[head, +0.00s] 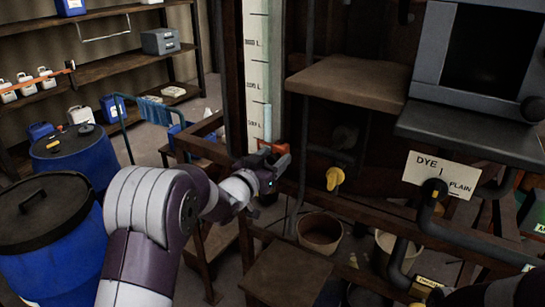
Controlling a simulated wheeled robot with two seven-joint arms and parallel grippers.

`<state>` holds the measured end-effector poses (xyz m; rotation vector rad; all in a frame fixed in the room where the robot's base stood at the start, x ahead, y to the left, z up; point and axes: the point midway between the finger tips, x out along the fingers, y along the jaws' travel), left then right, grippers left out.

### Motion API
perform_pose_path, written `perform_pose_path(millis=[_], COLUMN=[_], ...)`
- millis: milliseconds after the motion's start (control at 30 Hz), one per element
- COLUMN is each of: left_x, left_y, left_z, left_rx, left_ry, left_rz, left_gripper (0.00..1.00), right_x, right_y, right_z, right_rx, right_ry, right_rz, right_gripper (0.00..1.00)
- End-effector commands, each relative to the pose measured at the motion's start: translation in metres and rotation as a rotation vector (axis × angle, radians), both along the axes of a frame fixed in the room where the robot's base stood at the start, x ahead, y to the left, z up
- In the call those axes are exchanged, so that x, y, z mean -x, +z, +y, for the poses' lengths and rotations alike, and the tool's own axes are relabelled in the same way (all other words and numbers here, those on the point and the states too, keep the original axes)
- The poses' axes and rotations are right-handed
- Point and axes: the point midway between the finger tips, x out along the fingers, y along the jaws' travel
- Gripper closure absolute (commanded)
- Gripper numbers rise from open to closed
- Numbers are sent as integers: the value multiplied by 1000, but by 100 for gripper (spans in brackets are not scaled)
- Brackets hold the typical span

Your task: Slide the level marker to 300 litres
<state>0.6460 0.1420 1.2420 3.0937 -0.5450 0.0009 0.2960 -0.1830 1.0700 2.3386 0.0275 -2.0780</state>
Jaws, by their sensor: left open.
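A tall white level board (256,65) stands upright at the middle of the head view. It carries small litre labels; the top legible one seems to read 300 L, with others lower down, blurred. A pale blue sight tube (267,122) runs along its lower right side. An orange piece (272,147), which looks like the level marker, sits low on the board, below the lowest label I can see. My left gripper (276,170) is open, just below and in front of the orange piece. Its fingers partly hide it, and I cannot tell whether they touch. My right gripper is not in view.
A wooden shelf (350,82) and a grey screen unit (480,137) jut out right of the board. Blue drums (75,155) stand at left.

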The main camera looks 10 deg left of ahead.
Motion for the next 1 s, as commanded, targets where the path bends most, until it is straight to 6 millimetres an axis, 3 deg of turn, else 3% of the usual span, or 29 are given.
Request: perform_pose_path(millis=[133, 167, 300, 333, 500, 633, 767, 1000], left_x=[0, 0, 0, 0, 0, 1, 0, 1], left_y=[0, 0, 0, 0, 4, 20, 52, 126], left_z=[0, 0, 0, 0, 0, 0, 0, 0], left_rx=[0, 0, 0, 0, 0, 0, 0, 0], left_ry=[0, 0, 0, 0, -1, 0, 0, 0], left_rz=[0, 0, 1, 1, 0, 0, -2, -4], left_gripper=[45, 51, 97, 100, 100, 100, 100, 100], right_x=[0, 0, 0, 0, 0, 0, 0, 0], right_y=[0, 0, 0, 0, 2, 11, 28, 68], right_z=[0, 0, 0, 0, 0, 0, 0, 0], right_rx=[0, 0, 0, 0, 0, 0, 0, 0], right_ry=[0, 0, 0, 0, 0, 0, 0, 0], right_rz=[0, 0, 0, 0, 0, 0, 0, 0], right_gripper=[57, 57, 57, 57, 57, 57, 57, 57])
